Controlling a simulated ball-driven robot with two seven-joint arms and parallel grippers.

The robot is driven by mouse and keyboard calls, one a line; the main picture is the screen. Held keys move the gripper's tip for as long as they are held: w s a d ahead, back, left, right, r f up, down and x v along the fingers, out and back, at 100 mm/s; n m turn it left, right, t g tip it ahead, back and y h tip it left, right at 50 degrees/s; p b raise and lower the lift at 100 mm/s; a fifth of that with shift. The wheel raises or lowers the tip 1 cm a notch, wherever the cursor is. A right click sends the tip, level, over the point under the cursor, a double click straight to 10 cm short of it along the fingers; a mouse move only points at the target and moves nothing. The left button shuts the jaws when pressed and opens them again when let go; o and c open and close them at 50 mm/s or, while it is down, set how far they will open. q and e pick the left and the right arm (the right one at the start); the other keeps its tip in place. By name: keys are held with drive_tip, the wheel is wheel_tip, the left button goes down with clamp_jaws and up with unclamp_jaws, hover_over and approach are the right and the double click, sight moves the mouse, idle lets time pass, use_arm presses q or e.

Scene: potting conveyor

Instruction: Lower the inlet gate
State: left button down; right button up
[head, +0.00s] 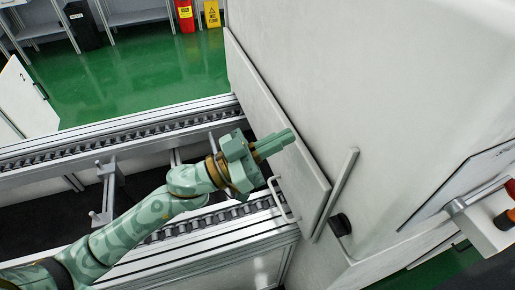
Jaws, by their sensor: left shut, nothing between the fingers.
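The inlet gate (309,184) appears to be the pale flat panel on the side of the big white machine housing, where the conveyor meets it. A white bar handle (281,200) stands out near its lower edge. My left gripper (287,138) is shut and empty, with its fingers pointing right towards the panel, above the handle in the picture. I cannot tell whether the fingertips touch the panel; the handle is clear of them. My right gripper is not in view.
A roller conveyor with metal rails (120,135) runs up to the housing (400,90), under my left arm. A slanted rail (336,195) and a black knob (340,224) sit right of the panel. A red extinguisher (186,15) and yellow floor sign (212,14) stand far back.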

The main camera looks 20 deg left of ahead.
use_arm(q)
drive_tip(key=x, duration=0.3)
drive_tip(key=shift+f, duration=0.35)
drive_tip(key=shift+f+b, duration=0.85)
drive_tip(key=shift+f, duration=0.15)
drive_tip(key=shift+f+b, duration=0.5)
drive_tip(key=shift+f, duration=0.25)
